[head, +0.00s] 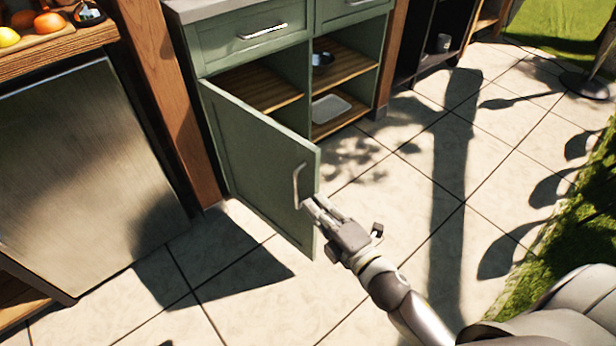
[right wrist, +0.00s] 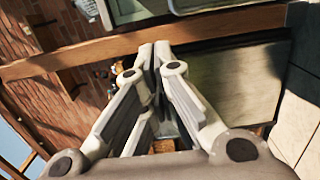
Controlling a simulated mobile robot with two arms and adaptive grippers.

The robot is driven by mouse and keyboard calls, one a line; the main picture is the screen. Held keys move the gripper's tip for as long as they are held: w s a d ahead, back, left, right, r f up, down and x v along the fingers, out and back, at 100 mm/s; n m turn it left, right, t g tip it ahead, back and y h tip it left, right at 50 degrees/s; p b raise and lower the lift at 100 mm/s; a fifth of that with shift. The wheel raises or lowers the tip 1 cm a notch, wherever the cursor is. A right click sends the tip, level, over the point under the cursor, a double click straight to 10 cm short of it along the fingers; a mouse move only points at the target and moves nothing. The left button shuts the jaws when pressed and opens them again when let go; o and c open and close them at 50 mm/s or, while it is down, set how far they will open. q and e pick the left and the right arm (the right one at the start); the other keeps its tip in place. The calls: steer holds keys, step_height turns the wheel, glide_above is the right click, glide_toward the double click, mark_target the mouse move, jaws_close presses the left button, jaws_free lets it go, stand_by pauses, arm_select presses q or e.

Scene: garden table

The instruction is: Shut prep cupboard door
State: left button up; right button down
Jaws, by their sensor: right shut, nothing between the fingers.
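The green prep cupboard door (head: 255,165) stands wide open in the head view, swung out from its left side. Its outer face, with a silver bar handle (head: 297,186) near the free edge, is turned toward me. The cupboard (head: 293,92) behind it is open. My right gripper (head: 311,207) is shut and empty, with its fingertips at the door's free edge just below the handle. I cannot tell whether they touch the door. In the right wrist view the shut fingers (right wrist: 154,58) point away from the camera. My left gripper is not in view.
Inside the cupboard are wooden shelves with a clear container (head: 330,108) and a small dark item. A wooden post (head: 172,100) and a steel-fronted unit (head: 85,160) stand left of the door. Tiled floor (head: 400,215) is clear to the right.

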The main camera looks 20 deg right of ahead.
mark_target(309, 172)
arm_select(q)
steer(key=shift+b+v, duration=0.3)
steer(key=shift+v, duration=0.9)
arm_select(e)
steer(key=w, duration=0.3)
steer(key=w+d, duration=0.1)
steer(key=w, duration=0.6)
steer(key=shift+d, duration=0.25)
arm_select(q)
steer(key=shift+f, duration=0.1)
